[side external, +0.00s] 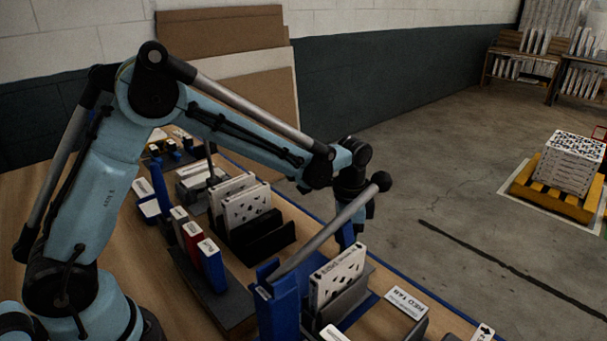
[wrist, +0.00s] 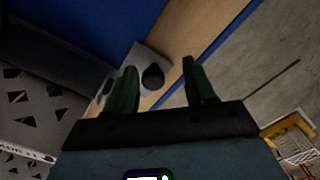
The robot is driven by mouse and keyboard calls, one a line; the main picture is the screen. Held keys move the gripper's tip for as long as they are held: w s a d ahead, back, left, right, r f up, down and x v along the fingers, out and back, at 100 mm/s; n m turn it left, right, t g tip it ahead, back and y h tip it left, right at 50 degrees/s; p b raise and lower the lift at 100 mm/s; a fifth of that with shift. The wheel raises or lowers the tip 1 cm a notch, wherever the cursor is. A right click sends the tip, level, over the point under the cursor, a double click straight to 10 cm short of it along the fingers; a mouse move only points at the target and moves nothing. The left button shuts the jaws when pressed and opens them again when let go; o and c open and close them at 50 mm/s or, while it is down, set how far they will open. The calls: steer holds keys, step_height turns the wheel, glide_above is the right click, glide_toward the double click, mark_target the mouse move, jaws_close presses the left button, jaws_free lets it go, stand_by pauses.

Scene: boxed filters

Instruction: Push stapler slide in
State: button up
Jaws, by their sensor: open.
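A blue device (side external: 280,305), possibly the stapler, stands at the front of the bench with a long grey lever (side external: 325,238) slanting up to a black ball knob. No part is clearly recognisable as the stapler slide. My gripper hangs behind the lever in the side view, its fingertips hidden. In the wrist view my gripper (wrist: 160,66) is open, with two dark green fingers apart and nothing held. A dark round knob (wrist: 152,77) on a grey plate (wrist: 150,60) shows between the fingers. I cannot tell its distance from them.
A white perforated filter (side external: 338,274) stands in a grey holder close to the blue device; it also shows in the wrist view (wrist: 35,110). More filters (side external: 247,205) and red and blue boxes (side external: 203,255) stand farther left. Open floor (side external: 450,200) lies beyond the bench edge.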

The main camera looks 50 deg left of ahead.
steer(key=a, duration=0.3)
steer(key=shift+a, duration=0.15)
step_height(320, 180, up, 13)
steer(key=s+r+n, duration=0.5)
steer(key=s+n, duration=0.4)
steer(key=s, duration=0.1)
steer(key=shift+s+d, duration=0.3)
steer(key=shift+s, duration=0.05)
steer(key=w+d+f+m, duration=0.1)
steer(key=w+f+m, duration=0.5)
steer(key=w+m, duration=0.4)
steer(key=shift+n, duration=0.5)
steer(key=f, duration=1.2)
steer(key=shift+w+d, duration=0.1)
steer(key=shift+w, duration=0.2)
jaws_close()
